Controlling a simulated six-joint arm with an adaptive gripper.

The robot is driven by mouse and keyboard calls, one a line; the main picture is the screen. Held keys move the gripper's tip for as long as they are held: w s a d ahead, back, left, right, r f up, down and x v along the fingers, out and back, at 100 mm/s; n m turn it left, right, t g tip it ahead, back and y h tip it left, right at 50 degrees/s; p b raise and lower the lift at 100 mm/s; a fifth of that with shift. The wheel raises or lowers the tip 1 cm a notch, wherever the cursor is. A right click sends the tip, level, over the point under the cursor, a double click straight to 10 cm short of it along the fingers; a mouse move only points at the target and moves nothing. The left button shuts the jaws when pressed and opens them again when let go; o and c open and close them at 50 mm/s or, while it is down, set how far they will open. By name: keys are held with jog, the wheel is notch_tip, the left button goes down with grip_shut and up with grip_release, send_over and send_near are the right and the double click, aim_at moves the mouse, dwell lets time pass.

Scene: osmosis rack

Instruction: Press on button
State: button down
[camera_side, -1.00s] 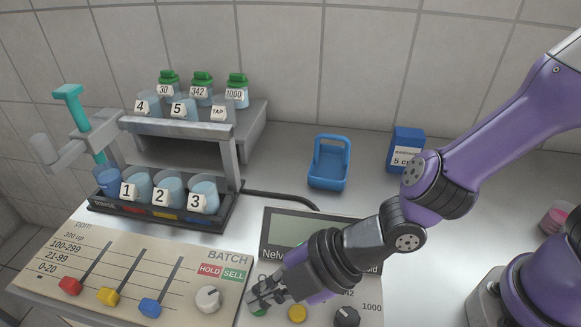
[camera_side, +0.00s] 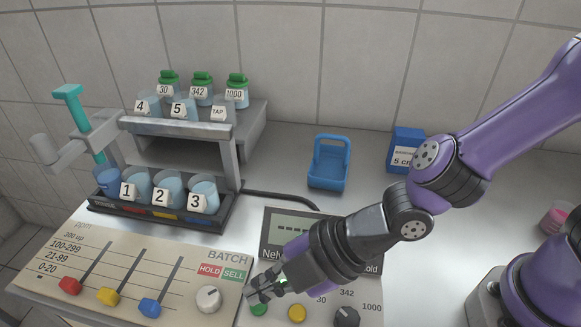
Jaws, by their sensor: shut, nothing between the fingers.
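The meter panel (camera_side: 375,305) lies at the front centre, with its display (camera_side: 284,225) showing a row of dashes. A round green button (camera_side: 259,309) sits at the panel's lower left, beside a yellow button (camera_side: 297,313). The panel has no visible label reading "on" that I can make out, as my arm covers much of it. My gripper (camera_side: 251,294) is shut and empty. Its fingertips are just above and behind the green button in the picture, seemingly apart from it. A small bright green spot (camera_side: 284,281) shows beside the gripper.
A black knob (camera_side: 346,317) is right of the yellow button. The batch panel (camera_side: 190,265) with sliders adjoins on the left. Behind stand the rack (camera_side: 160,222) of numbered cups, a blue basket (camera_side: 328,163) and a blue box (camera_side: 405,150).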

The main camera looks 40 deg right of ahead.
aim_at(266, 302)
jog(key=shift+r, duration=2.8)
jog(key=w+d+r+m+t+h, duration=0.1)
jog(key=w+d+r+m, duration=0.15)
jog(key=d, duration=0.25)
jog(key=w+d+r+m+h, duration=0.1)
jog(key=d+m+h, duration=0.1)
jog(key=d+m, duration=0.3)
jog(key=s+d+r+m+h, duration=0.1)
jog(key=s+d+m+h, duration=0.1)
jog(key=d+m, duration=0.4)
jog(key=s+d+r+m+h, duration=0.1)
jog(key=s+d+m+h, duration=0.1)
jog(key=s+d+m, duration=0.2)
jog(key=d+m, duration=0.3)
jog(key=d, duration=0.5)
jog(key=shift+r+h, duration=0.2)
jog(key=shift+h, duration=0.2)
